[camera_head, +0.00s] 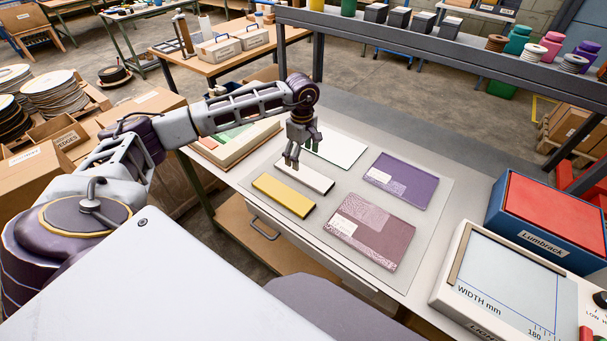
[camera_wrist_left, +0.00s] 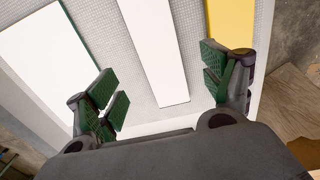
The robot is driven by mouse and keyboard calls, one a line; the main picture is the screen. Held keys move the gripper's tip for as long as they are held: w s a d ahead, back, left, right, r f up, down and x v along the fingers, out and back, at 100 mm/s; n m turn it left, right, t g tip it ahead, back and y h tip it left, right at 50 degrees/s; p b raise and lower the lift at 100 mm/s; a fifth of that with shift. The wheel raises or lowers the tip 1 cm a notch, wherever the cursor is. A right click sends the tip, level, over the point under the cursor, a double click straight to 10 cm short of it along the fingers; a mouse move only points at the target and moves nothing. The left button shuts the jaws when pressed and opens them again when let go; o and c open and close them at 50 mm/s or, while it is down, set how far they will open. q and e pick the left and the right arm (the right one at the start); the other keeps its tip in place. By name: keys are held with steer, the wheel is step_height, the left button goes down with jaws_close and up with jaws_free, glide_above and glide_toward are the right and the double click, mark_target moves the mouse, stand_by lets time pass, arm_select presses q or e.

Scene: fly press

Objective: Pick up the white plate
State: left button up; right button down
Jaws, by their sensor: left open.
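A narrow white plate (camera_head: 306,176) lies flat on the grey mat, between a yellow plate (camera_head: 284,195) and a larger white sheet-like panel (camera_head: 337,149). My left gripper (camera_head: 301,152) is open and empty over the far end of the narrow white plate. In the left wrist view the narrow white plate (camera_wrist_left: 152,45) runs between the two green-padded fingers (camera_wrist_left: 168,88), with neither visibly touching it. The larger white panel (camera_wrist_left: 40,60) is at the left there and the yellow plate (camera_wrist_left: 228,22) at the right. My right gripper does not show.
A purple booklet-like panel (camera_head: 402,180) and a mauve patterned one (camera_head: 371,230) lie on the mat (camera_head: 436,212). A screen device (camera_head: 505,285) and a red-topped blue box (camera_head: 551,218) stand at the right. A shelf (camera_head: 410,40) crosses behind the table.

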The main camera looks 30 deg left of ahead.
mark_target(302, 172)
arm_select(q)
steer(key=shift+f, duration=1.3)
steer(key=shift+f+p, duration=0.3)
steer(key=shift+f, duration=0.05)
step_height(302, 172, down, 2)
steer(key=shift+f, duration=0.8)
steer(key=shift+c, duration=0.8)
steer(key=c, duration=1)
steer(key=shift+c, duration=0.2)
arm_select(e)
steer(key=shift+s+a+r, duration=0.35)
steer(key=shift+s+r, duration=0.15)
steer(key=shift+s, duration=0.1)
